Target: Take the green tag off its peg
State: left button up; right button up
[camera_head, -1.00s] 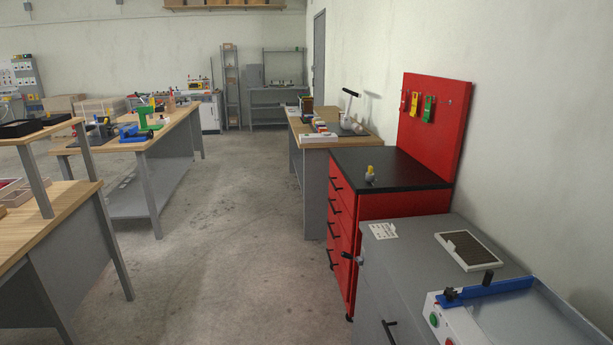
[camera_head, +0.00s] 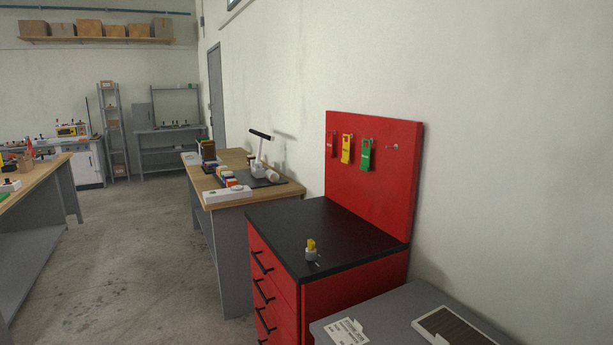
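The green tag (camera_head: 366,155) hangs on a peg on the red upright board (camera_head: 372,200), right of the yellow tag (camera_head: 347,149) and a red tag (camera_head: 331,144). A bare peg (camera_head: 393,147) sticks out to the right of the green tag. The board stands at the back of a red drawer cabinet with a black top (camera_head: 300,232). Neither of my grippers shows in the head view.
A small grey piece with a yellow top (camera_head: 311,250) stands near the black top's front edge. A grey cabinet (camera_head: 385,328) stands in front at the right. A wooden bench (camera_head: 282,190) stands behind. Open floor (camera_head: 130,255) lies to the left.

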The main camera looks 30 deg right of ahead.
aim_at(365, 166)
jog(key=i+j, duration=0.1)
jog(key=i, duration=2.75)
jog(key=i+z, duration=0.1)
jog(key=z, duration=0.4)
jog(key=i+z, duration=0.15)
jog(key=z, duration=0.3)
jog(key=i+z, duration=0.1)
jog(key=z, duration=0.4)
